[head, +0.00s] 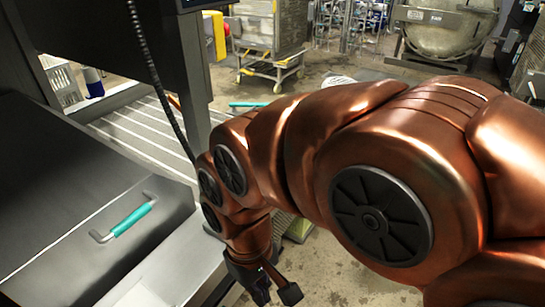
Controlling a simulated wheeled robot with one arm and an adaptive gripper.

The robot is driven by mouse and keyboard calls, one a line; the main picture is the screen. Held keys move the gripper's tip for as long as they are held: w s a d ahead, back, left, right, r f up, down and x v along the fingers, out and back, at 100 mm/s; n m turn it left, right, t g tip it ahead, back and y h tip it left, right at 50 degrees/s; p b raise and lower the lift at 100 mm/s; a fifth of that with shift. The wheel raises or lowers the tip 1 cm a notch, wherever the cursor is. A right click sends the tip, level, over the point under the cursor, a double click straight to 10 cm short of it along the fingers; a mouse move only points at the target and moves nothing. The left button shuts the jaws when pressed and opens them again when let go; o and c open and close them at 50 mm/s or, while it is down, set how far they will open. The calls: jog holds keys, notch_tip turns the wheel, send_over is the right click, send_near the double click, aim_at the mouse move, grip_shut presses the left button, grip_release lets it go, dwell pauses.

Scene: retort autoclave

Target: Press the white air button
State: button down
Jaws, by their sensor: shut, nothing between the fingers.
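No white air button can be made out in the head view. My gripper (268,284) shows at the bottom centre, dark and small, at the end of my copper-coloured arm. It points down and is shut with nothing in it. Its tips lie close to the lower picture edge, to the right of the steel housing. My arm covers much of the right half of the view.
A steel housing (70,240) with a teal-gripped handle (131,220) fills the lower left. A dark upright post (188,70) with a black cable stands behind it. A wheeled steel cart (272,45) stands farther back on open concrete floor.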

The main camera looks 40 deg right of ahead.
jog(key=w+d+m+t+y+b, duration=0.1)
jog(key=w+d+m+t+b, duration=0.1)
jog(key=w+d, duration=0.5)
jog(key=w+d+m+t+b, duration=0.2)
jog(key=w, duration=1)
jog(key=w+d+m+t+y+b, duration=0.1)
jog(key=w+d+m+t+b, duration=0.1)
jog(key=w+d, duration=0.5)
jog(key=w+d+f+m+t+h+b, duration=0.1)
jog(key=w+d, duration=0.3)
jog(key=d, duration=0.5)
jog(key=w+d+f+m+t+h+b, duration=0.1)
jog(key=w+d, duration=0.3)
jog(key=d, duration=0.5)
jog(key=w+d+f+m+t+h+b, duration=0.1)
jog(key=w+d+m+t, duration=0.1)
jog(key=d, duration=0.8)
jog(key=shift+w+m+t, duration=0.3)
jog(key=shift+w+t, duration=0.2)
jog(key=shift+w, duration=0.55)
jog(key=shift+d, duration=0.1)
